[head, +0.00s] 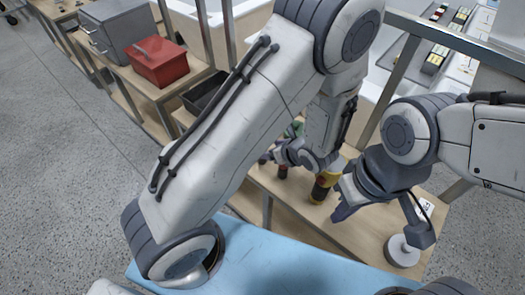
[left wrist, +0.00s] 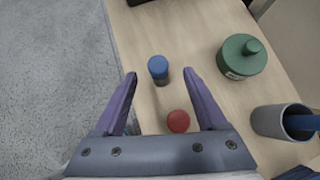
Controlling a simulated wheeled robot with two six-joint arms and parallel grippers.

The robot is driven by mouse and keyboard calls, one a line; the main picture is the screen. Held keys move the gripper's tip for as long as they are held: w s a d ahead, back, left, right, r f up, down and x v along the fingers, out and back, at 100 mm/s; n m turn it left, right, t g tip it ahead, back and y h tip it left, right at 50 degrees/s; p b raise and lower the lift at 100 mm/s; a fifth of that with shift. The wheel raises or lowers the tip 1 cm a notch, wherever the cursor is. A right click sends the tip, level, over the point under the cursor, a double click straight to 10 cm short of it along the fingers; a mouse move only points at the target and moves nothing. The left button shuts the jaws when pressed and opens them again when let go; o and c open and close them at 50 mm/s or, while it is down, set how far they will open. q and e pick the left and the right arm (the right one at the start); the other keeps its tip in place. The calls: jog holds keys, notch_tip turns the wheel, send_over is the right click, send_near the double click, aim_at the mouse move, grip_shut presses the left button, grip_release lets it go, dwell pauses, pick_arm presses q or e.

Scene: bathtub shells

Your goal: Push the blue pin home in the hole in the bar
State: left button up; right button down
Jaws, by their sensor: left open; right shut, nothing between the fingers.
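In the left wrist view a short upright piece with a blue top and dark lower part (left wrist: 158,69) stands on the wooden bench; it may be the blue pin. My left gripper (left wrist: 160,78) is open, with its purple fingers either side of that piece in the picture; no contact is visible. In the head view my left gripper (head: 305,155) is partly hidden behind my own arm. My right gripper (head: 385,205) is shut and empty over the bench at right. I cannot make out the bar or its hole in either view.
The left wrist view shows a red-topped piece (left wrist: 178,121), a green canister (left wrist: 235,65) and a grey cup (left wrist: 268,122) with something blue in it. The head view shows a yellow-black object (head: 322,187) between the grippers and a red box (head: 157,66) at the back left.

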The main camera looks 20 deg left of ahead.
pick_arm(q)
jog(key=shift+x, duration=3.1)
jog(key=shift+s, duration=0.15)
grip_shut()
